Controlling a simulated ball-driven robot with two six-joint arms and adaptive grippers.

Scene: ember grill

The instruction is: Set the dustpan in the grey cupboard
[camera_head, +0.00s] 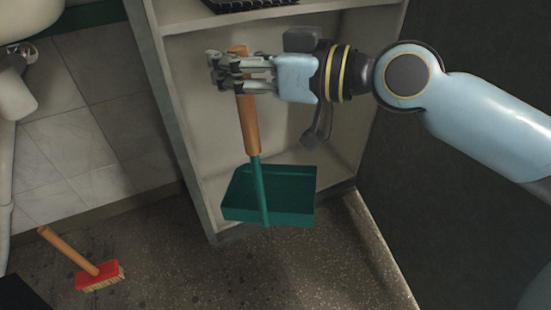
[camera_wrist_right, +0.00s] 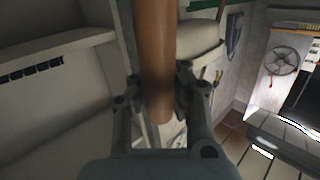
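The dustpan has a green pan (camera_head: 285,187) and an orange-brown wooden handle (camera_head: 249,125). My right gripper (camera_head: 240,74) is shut on the upper part of this handle. In the right wrist view the handle (camera_wrist_right: 156,55) lies between my two fingers. The dustpan hangs handle up, slightly tilted, at the open front of the grey cupboard (camera_head: 177,120). The pan overlaps the lower compartment and its front edge; I cannot tell how far inside it is or whether it touches the floor of the cupboard. My left gripper is not in view.
A shelf (camera_head: 230,18) with a black rack (camera_head: 245,4) spans the cupboard above my gripper. A red brush (camera_head: 97,275) with a wooden handle lies on the dark floor at lower left. A white sink (camera_head: 28,18) and pipe are at upper left. A dark panel stands on the right.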

